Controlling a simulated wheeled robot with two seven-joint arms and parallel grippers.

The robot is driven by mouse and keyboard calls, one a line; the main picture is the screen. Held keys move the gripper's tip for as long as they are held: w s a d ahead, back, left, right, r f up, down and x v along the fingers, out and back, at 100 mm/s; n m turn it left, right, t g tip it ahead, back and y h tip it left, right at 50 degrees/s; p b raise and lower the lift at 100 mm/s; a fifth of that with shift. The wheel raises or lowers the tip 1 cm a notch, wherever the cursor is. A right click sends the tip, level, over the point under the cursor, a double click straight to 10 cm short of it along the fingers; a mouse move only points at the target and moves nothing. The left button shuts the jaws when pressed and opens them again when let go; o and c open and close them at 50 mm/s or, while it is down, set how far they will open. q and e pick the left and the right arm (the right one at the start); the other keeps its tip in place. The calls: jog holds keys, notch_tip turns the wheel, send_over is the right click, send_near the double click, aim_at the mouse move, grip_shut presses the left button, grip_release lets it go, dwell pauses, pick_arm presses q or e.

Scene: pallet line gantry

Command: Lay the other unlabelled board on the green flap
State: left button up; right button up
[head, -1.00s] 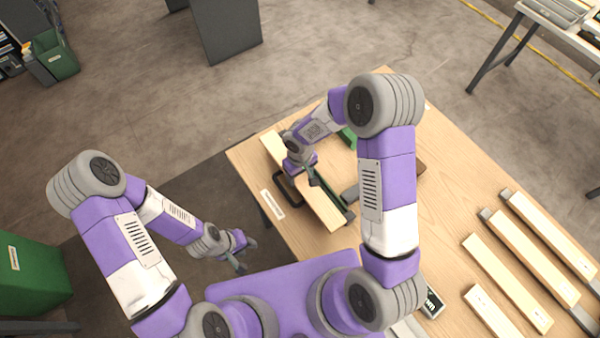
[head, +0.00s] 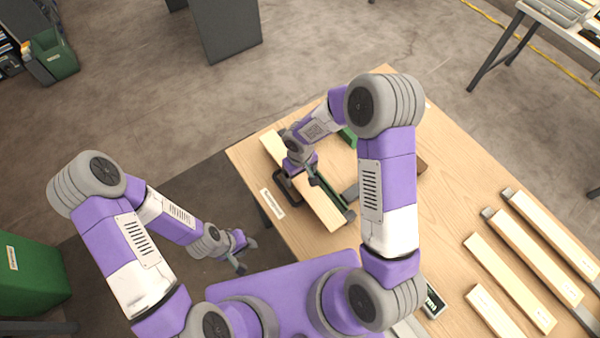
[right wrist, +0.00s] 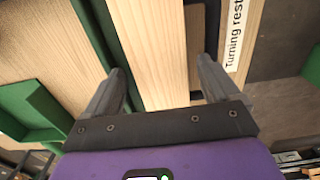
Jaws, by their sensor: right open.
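A pale plain board (head: 325,208) lies along the near left part of the table, with no label that I can make out. It also shows in the right wrist view (right wrist: 155,45), running between the fingers. My right gripper (head: 308,182) is over this board and open, with one finger on each side (right wrist: 160,92); I see no grip on it. A green strip (right wrist: 104,30) runs beside the board, and a green part (head: 347,137) shows behind my right arm. I cannot tell which is the flap. My left gripper (head: 246,257) is open and empty, left of the table.
The "Turning rest" label (right wrist: 236,35) sits beside the board. Several boards (head: 508,283) lie at the table's right, some with small labels. A small dark-faced device (head: 433,300) stands near the front edge. The table (head: 445,185) is bare between my right arm and those boards.

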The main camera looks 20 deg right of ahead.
aim_at(300, 177)
jog(key=shift+r, duration=0.1)
jog(key=shift+r+p, duration=0.25)
jog(key=shift+p, duration=0.1)
notch_tip(300, 177, up, 12)
jog(key=p, duration=0.1)
jog(key=shift+r, duration=0.15)
dwell(0.4)
